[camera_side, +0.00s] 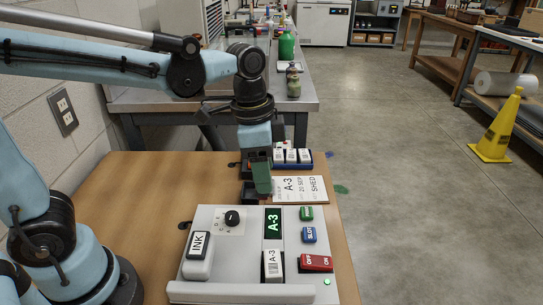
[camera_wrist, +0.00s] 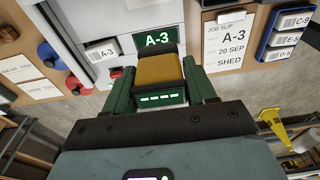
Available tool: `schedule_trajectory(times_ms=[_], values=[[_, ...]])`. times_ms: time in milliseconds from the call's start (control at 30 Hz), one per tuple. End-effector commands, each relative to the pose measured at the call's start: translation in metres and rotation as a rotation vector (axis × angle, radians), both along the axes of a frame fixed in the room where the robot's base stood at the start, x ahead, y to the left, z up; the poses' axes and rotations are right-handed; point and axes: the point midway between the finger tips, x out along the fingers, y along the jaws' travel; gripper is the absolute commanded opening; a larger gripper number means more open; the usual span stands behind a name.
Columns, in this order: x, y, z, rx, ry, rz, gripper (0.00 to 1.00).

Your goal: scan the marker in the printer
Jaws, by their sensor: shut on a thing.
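The printer (camera_side: 210,260) is a light grey box at the front of the bench, and its lit green display (camera_side: 273,224) reads A-3. The white marker (camera_side: 272,266), printed with A-3 and a barcode, sits in the printer's slot below the display; it also shows in the wrist view (camera_wrist: 102,53). My gripper (camera_side: 260,185) is behind the printer, above the bench. It is shut on a scanner (camera_wrist: 160,72) with an amber face, a dark frame and a small screen of green dashes. The scanner is apart from the marker and mostly hidden in the side view.
A job slip (camera_side: 300,190) reading A-3, 20 SEP, SHED lies behind the printer. A blue tray (camera_wrist: 276,42) holds several barcoded markers. The printer has an INK block (camera_side: 197,255), a green button (camera_side: 306,213), a blue SLOT button (camera_side: 309,235) and a red switch (camera_side: 316,263).

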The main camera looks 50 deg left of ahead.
Motion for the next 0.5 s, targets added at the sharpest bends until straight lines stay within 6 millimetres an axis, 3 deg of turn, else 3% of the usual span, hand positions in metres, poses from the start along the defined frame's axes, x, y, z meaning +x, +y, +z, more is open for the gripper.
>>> schedule_trajectory(times_ms=[167,500], values=[[-0.005,-0.011,0.001,0.000,0.001,-0.072,0.36],[-0.053,-0.080,0.009,0.001,0.002,-0.635,0.36]])
